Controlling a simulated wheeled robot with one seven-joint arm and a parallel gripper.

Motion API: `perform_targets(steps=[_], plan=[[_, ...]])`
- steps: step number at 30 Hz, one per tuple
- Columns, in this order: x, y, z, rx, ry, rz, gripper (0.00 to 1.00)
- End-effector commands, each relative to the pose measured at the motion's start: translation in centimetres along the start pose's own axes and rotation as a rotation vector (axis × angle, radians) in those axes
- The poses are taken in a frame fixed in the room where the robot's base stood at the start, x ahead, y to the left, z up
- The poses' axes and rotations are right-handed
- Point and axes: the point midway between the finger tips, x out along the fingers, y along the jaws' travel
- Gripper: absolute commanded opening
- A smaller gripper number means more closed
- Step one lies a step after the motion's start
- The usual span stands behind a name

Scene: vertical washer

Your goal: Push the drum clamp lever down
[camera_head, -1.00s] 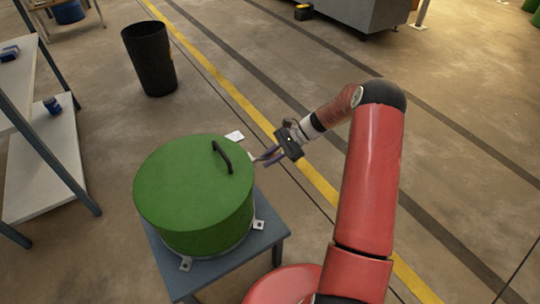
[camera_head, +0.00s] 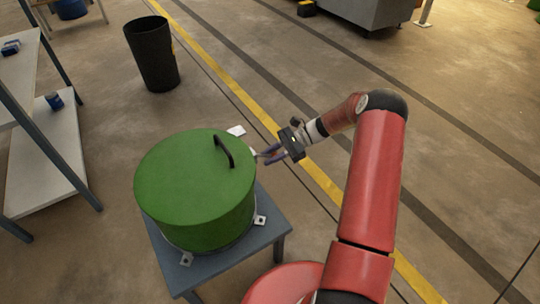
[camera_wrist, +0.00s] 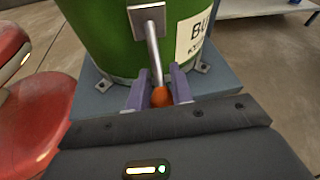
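A green drum (camera_head: 195,190) with a black handle (camera_head: 224,151) on top also fills the upper wrist view (camera_wrist: 95,40). The clamp lever is a metal rod (camera_wrist: 154,55) on a square plate (camera_wrist: 147,18) on the drum's side, ending in an orange knob (camera_wrist: 160,97). The lever sticks out from the plate towards my gripper. My gripper (camera_wrist: 161,85) has its two purple fingers either side of the knob. I cannot tell whether they press on it. In the head view my gripper (camera_head: 266,154) is right of the drum, and the knob is not clear there.
The drum stands on a blue-grey stand (camera_head: 265,238) with small metal brackets (camera_head: 259,220) at its foot. A black bin (camera_head: 151,55) is behind it and shelving (camera_head: 55,160) is at the left.

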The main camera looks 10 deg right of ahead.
Motion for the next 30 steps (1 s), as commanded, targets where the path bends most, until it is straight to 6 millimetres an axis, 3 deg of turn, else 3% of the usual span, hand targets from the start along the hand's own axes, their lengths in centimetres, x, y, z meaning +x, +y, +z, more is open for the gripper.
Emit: perform_targets(steps=[1,6,15,30], plan=[[-0.2,0.3,-0.9,0.008,0.014,-0.005,0.25],[-0.1,0.2,-0.6,0.006,0.01,-0.002,0.44],[-0.3,0.1,-0.4,0.004,0.007,-0.001,0.44],[-7.4,0.1,-0.5,0.004,0.009,-0.003,0.44]])
